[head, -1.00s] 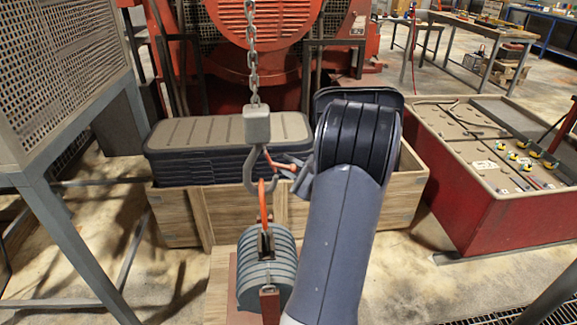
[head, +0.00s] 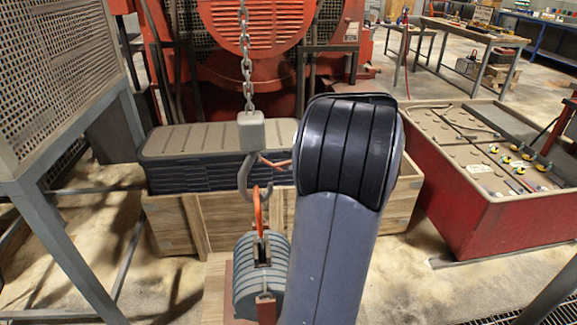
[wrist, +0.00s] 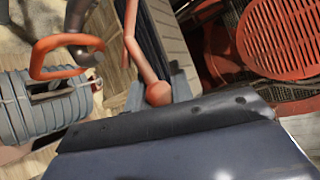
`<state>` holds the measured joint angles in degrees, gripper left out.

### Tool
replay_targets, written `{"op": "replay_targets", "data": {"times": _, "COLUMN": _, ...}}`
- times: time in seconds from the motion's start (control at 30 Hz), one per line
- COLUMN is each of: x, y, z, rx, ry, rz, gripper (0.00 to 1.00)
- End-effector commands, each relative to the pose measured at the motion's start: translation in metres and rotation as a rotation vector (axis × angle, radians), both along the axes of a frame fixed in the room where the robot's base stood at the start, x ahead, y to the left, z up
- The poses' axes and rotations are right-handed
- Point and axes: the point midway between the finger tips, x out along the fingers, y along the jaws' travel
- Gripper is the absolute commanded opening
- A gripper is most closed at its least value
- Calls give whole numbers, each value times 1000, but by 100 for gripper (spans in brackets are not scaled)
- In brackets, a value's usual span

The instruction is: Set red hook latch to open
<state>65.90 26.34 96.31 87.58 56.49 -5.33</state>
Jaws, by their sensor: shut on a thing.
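The red hook latch (head: 274,163) is a thin orange-red lever beside the mouth of the grey hook (head: 245,178), which hangs from a block (head: 251,131) on a chain. In the wrist view the latch (wrist: 136,45) is a rod ending in a round knob (wrist: 158,93). My gripper (wrist: 158,92) is shut on that knob. In the head view my gripper is hidden behind my arm. An orange loop (head: 259,210) hangs in the hook above a grey ribbed weight (head: 260,275); the loop also shows in the wrist view (wrist: 62,42). Whether the hook mouth is clear cannot be told.
A wooden crate (head: 170,225) with stacked dark lids (head: 210,142) stands behind the hook. A grey mesh-sided frame (head: 65,75) is at left. A red bin (head: 465,215) stands at right. A red machine (head: 260,25) is at the back.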

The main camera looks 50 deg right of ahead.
Motion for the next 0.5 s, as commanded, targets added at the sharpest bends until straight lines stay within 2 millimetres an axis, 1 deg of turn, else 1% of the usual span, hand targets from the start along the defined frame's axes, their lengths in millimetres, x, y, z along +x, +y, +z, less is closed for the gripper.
{"op": "replay_targets", "data": {"times": 0.03, "x": 0, "y": -1, "z": 7, "rx": -39, "ry": 28, "rz": -1, "gripper": 0}}
{"op": "replay_targets", "data": {"times": 0.5, "x": 1, "y": 1, "z": 48, "rx": -369, "ry": 306, "rz": 1, "gripper": 0}}
